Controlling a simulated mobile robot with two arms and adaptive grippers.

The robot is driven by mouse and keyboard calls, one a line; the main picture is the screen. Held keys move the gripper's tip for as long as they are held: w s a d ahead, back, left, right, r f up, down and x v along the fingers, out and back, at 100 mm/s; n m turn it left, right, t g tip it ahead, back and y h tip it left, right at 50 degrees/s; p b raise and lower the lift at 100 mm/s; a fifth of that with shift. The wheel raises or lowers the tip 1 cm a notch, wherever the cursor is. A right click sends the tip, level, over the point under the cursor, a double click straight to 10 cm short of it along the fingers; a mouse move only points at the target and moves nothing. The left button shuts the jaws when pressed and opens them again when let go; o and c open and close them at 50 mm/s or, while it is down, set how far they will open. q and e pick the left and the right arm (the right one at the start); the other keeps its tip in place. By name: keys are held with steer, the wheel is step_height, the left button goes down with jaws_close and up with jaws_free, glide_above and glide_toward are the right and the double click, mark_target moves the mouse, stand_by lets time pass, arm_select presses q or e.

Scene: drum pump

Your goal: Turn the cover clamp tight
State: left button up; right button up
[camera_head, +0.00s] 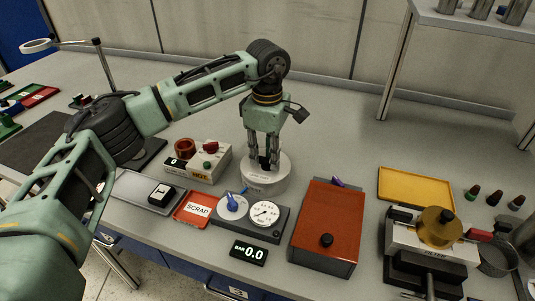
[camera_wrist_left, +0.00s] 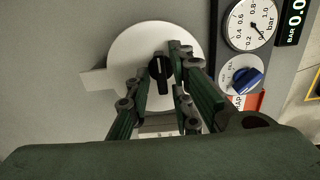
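A round white cover (camera_head: 266,178) with a black knob-like clamp on top stands near the middle of the bench. In the left wrist view the white cover (camera_wrist_left: 120,55) carries the black clamp (camera_wrist_left: 158,73) near its centre, lying close to lengthwise in the picture. My left gripper (camera_head: 264,163) points down over the cover. Its fingers (camera_wrist_left: 160,66) stand on either side of the clamp, apart, with a narrow gap seeming to show; contact is hard to judge. In the head view the fingers partly hide the clamp. My right gripper is not in view.
Close by stand a gauge panel (camera_head: 250,221) with a blue knob, a red-orange box (camera_head: 325,222), a red scrap tray (camera_head: 194,208) and a grey box with a red button (camera_head: 197,163). A filter unit (camera_head: 432,243) and a yellow tray (camera_head: 416,187) are at right. Bench behind the cover is clear.

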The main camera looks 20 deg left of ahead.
mark_target(267, 158)
arm_select(q)
steer(key=shift+o, duration=0.4)
steer(key=shift+f, duration=0.1)
steer(key=shift+r, duration=0.2)
step_height(267, 158, up, 12)
steer(key=shift+f, duration=0.15)
